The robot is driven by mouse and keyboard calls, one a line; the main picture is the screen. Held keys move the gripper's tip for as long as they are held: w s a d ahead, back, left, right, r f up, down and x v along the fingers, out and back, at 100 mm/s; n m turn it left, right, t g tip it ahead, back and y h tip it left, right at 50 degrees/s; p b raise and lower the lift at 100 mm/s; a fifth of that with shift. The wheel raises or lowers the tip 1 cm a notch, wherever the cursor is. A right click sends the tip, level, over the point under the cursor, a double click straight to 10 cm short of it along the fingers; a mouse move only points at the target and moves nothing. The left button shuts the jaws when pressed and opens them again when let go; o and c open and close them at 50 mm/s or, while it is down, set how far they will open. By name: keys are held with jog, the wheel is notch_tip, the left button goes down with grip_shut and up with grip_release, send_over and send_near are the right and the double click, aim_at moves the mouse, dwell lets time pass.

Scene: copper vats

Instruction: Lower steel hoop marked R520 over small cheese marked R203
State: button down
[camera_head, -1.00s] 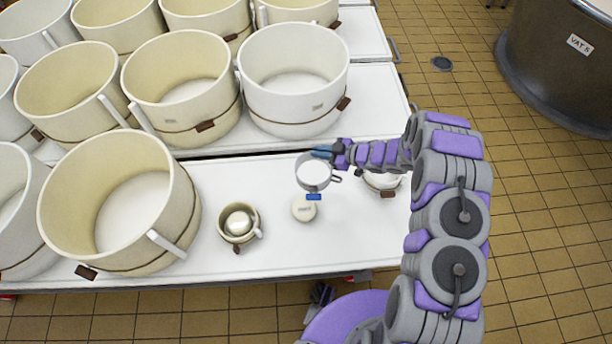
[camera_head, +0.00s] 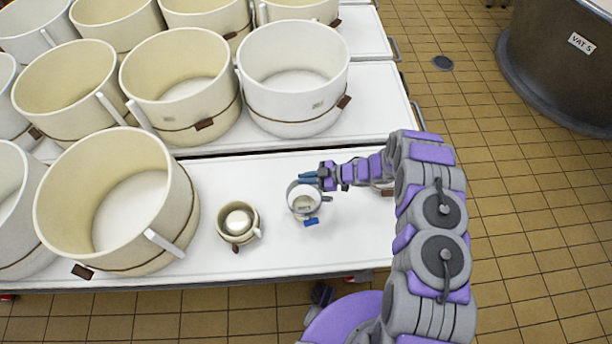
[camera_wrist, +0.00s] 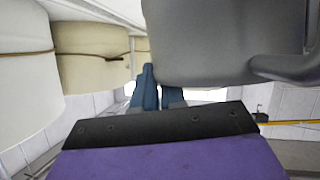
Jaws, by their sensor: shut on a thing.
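My gripper (camera_head: 311,179) is shut on the far rim of the steel hoop (camera_head: 292,201), a small grey ring with a side handle and a blue tag. In the wrist view my blue fingers (camera_wrist: 158,92) are close together beside the hoop's large grey wall (camera_wrist: 215,45). The small cheese (camera_head: 304,204), a pale disc, shows through the hoop's opening in the head view. The hoop lines up with the cheese from this angle. I cannot tell whether it is still above the cheese or around it. The R520 and R203 markings are not readable.
A small cream mould (camera_head: 221,225) with a pale round thing inside stands to the left. A big cream mould (camera_head: 60,220) stands farther left, with several more behind. Another small item (camera_head: 383,188) is partly hidden behind my arm. The white table (camera_head: 345,240) is clear in front.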

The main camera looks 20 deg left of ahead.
jog(key=shift+f+b, duration=1.25)
jog(key=shift+f, duration=2.1)
jog(key=c, duration=1.1)
grip_release()
jog(key=shift+r, duration=0.1)
notch_tip(320, 180, up, 7)
jog(key=shift+f+p, duration=0.1)
jog(key=shift+p, duration=0.65)
